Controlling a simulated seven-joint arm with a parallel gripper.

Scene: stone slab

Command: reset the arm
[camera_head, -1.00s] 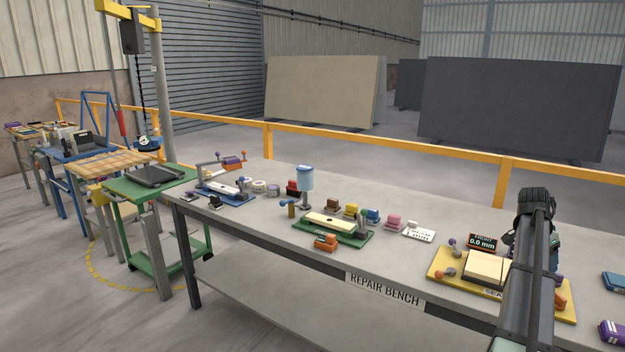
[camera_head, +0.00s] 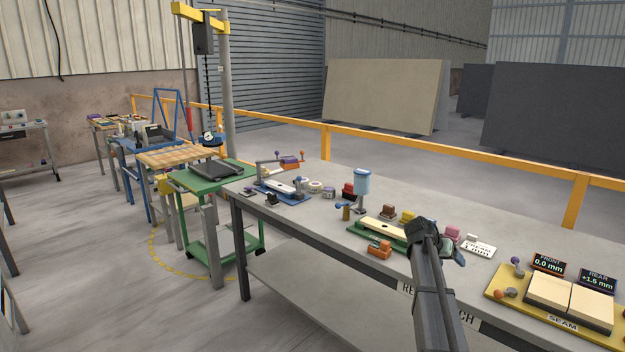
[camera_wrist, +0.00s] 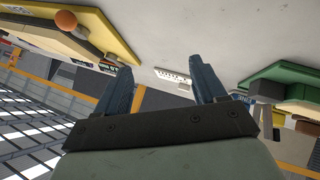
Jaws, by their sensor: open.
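My arm reaches up from the bottom of the head view, in front of the repair bench (camera_head: 300,235). Its end overlaps the right part of the green fixture (camera_head: 357,230) in the picture. In the wrist view my gripper (camera_wrist: 164,66) has its two blue fingers spread well apart. Nothing is held between them. A white card (camera_wrist: 172,76) shows beyond the gap, apart from the fingers. The green fixture (camera_wrist: 290,78) is on the right there and the yellow seam board (camera_wrist: 85,22) at upper left. In the head view most of my gripper is hidden behind the arm.
The seam board (camera_head: 505,296) holds two pale slabs beside two small displays. A green cart (camera_head: 190,183) is at left. Open floor lies at lower left.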

